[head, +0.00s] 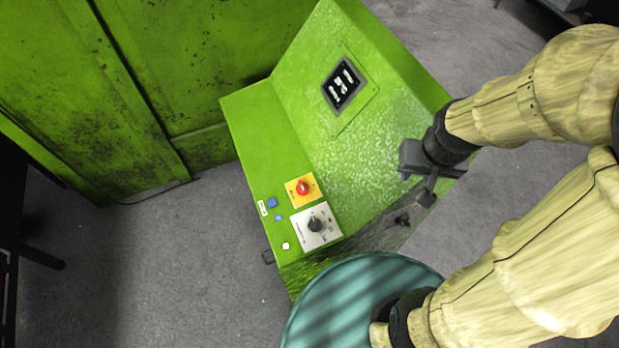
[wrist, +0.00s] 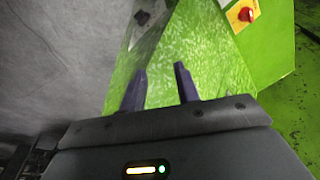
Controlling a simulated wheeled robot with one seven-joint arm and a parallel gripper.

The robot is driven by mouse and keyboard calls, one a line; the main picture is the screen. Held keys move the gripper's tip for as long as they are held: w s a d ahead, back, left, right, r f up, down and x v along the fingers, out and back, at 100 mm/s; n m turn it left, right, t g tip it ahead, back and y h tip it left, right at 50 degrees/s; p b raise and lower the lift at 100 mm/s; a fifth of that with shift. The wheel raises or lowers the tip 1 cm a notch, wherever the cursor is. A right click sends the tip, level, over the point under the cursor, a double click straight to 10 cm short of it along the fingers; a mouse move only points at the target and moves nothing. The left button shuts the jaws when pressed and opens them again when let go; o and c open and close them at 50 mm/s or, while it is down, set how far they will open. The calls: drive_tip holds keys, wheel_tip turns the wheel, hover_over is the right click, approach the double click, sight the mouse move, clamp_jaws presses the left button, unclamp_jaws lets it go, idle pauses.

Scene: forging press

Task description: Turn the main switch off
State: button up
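The knob's exact angle is too small to read. My gripper (wrist: 160,85) is open and empty, its two dark fingers apart over the speckled green panel. In the head view it hangs over the console's right side, well to the right of the knob and not touching it.
A black selector knob (head: 315,225) on a white plate sits just below the yellow plate, beside small blue and white buttons. The green console (head: 290,120) has a dark recessed display (head: 343,84). A green cabinet (head: 60,80) stands behind.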

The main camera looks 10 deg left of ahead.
idle(0.3)
drive_tip(key=n+g+h+p, duration=0.2)
drive_tip(key=n+p, duration=0.2)
drive_tip(key=n, duration=0.2)
hover_over(302, 185)
drive_tip(key=s+a, duration=0.2)
drive_tip(key=a, duration=0.1)
drive_tip(key=f, duration=0.5)
drive_tip(key=shift+w+d+f, duration=0.1)
drive_tip(key=shift+w+f, duration=0.1)
drive_tip(key=shift+f, duration=0.15)
drive_tip(key=shift+f, duration=0.1)
drive_tip(key=f, duration=0.5)
drive_tip(key=w+d+f+p, duration=0.1)
drive_tip(key=f, duration=0.5)
drive_tip(key=d+f+p, duration=0.1)
drive_tip(key=f, duration=0.5)
drive_tip(key=shift+w+d, duration=0.2)
drive_tip(key=shift+w, duration=0.05)
